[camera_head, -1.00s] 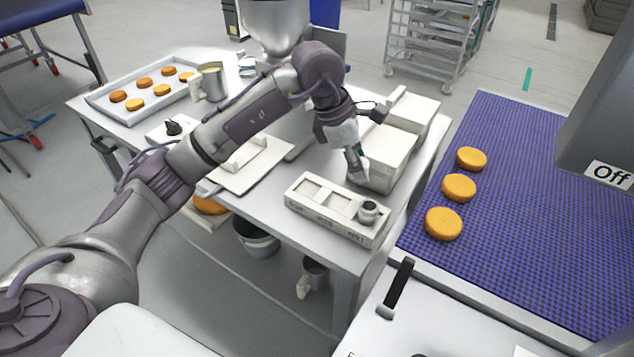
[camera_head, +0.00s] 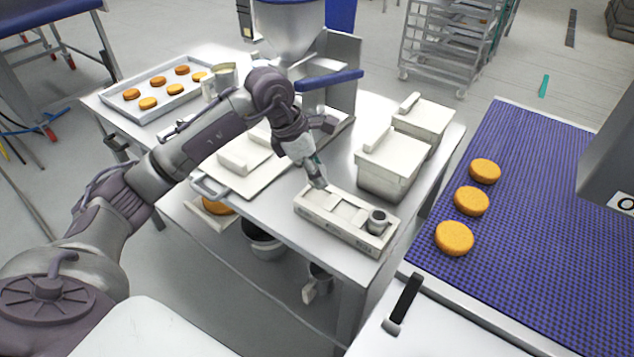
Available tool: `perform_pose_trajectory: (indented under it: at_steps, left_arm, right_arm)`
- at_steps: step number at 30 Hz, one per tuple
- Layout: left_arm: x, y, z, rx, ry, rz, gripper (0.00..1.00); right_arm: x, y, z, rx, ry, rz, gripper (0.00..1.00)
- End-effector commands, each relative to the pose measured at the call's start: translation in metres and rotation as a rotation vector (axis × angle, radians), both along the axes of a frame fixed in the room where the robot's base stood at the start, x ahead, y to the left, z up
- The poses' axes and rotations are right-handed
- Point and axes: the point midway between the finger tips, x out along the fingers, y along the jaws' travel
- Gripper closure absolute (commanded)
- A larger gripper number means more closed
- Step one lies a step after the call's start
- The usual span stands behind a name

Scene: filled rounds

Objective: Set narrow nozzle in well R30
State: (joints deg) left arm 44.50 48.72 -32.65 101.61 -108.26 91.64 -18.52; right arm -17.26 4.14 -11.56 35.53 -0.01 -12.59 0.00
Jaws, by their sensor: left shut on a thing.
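The white nozzle rack (camera_head: 345,232) lies along the front edge of the steel table, with square wells in its top. A grey, ring-topped nozzle (camera_head: 377,221) stands upright in the rack's right-end well. The middle well looks empty. My left gripper (camera_head: 317,183) points down at the left end of the rack, just above or at the left well. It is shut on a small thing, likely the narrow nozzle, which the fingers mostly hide. I cannot tell whether it touches the rack. The well labels are too small to read. My right gripper is out of view.
Lidded white bins (camera_head: 390,168) stand behind the rack. A white board with a block (camera_head: 238,158) lies to its left, below my forearm. A hopper machine (camera_head: 290,30) rises behind. A tray of buns (camera_head: 150,110) is at far left; a blue conveyor (camera_head: 540,220) runs at right.

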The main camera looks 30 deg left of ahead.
Motion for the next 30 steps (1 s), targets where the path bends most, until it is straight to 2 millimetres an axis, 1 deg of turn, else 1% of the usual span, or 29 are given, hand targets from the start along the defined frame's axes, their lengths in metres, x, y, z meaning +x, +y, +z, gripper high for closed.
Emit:
perform_pose_trajectory:
  at_steps: [2, 6, 9, 18, 19, 21, 23, 24, 30]
  left_arm:
    - [-0.001, 0.0, -0.008, -0.001, 0.005, 0.0, 0.97]
    - [-0.001, -0.001, -0.029, -0.001, 0.007, 0.0, 0.97]
    - [0.0, -0.001, -0.038, -0.001, 0.002, 0.0, 0.97]
    - [0.0, 0.0, -0.041, 0.0, 0.001, 0.0, 0.97]
    - [0.0, 0.0, -0.042, 0.0, 0.001, 0.0, 0.59]
    - [0.0, 0.0, -0.041, 0.0, 0.001, 0.0, 0.47]
    - [0.0, 0.0, -0.041, 0.0, 0.001, 0.0, 0.37]
    - [0.0, 0.0, -0.041, 0.0, 0.001, 0.0, 0.35]
    - [0.0, -0.001, -0.041, 0.0, 0.001, 0.0, 0.35]
  right_arm:
    - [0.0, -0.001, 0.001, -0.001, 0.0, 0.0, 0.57]
    - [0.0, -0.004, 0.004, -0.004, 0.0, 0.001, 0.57]
    - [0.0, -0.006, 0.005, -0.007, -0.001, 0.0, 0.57]
    - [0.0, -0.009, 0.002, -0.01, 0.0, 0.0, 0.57]
    - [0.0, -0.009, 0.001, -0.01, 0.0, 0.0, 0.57]
    - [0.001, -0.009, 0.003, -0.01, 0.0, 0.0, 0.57]
    - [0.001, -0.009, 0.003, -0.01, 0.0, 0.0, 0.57]
    - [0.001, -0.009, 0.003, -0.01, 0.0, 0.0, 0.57]
    - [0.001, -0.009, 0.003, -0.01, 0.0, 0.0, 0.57]
